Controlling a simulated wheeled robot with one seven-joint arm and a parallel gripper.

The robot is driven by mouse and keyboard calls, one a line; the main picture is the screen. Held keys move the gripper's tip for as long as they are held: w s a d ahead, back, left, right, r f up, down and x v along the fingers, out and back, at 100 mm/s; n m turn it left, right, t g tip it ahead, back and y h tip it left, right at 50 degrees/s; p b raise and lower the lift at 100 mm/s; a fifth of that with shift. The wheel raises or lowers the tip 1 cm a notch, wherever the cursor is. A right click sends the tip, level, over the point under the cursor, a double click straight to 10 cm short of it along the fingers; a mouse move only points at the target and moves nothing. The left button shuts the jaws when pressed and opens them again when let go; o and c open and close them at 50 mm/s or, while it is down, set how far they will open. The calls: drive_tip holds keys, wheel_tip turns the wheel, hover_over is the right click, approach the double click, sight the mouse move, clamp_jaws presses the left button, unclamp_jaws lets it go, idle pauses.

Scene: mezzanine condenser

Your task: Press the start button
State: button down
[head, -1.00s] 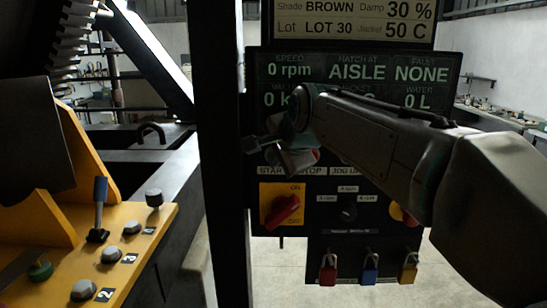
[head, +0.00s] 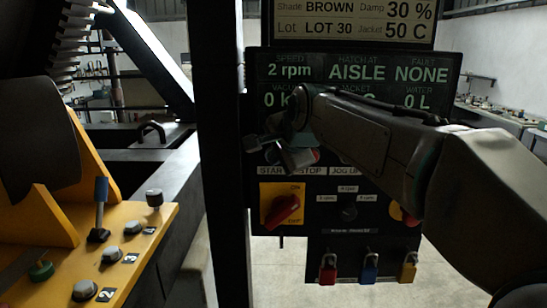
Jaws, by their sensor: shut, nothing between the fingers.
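The dark control panel (head: 345,190) stands upright at center, with a START label (head: 270,170) and a STOP label (head: 310,170) on it. The start button itself is hidden behind my gripper. My gripper (head: 280,147) is shut and empty, in front of the panel just above the START label. I cannot tell whether it touches the button. A bit of red, likely the stop button (head: 316,155), shows beside it. The display (head: 352,72) above reads 2 rpm, hatch at AISLE, fault NONE.
Below the labels are a red rotary switch (head: 282,209) on a yellow plate and several hanging padlocks (head: 369,268). A black post (head: 222,150) stands left of the panel. A yellow console (head: 105,250) with a blue lever (head: 101,195) is at left.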

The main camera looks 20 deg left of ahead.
drive_tip(key=shift+s, duration=0.1)
drive_tip(key=shift+s+d+b, duration=0.25)
drive_tip(key=shift+s+b, duration=0.2)
drive_tip(key=shift+s, duration=0.3)
drive_tip(key=s+b, duration=0.1)
drive_tip(key=s, duration=0.1)
drive_tip(key=s+d+b, duration=0.1)
drive_tip(key=s, duration=0.2)
idle(0.3)
drive_tip(key=shift+w, duration=0.1)
idle(0.4)
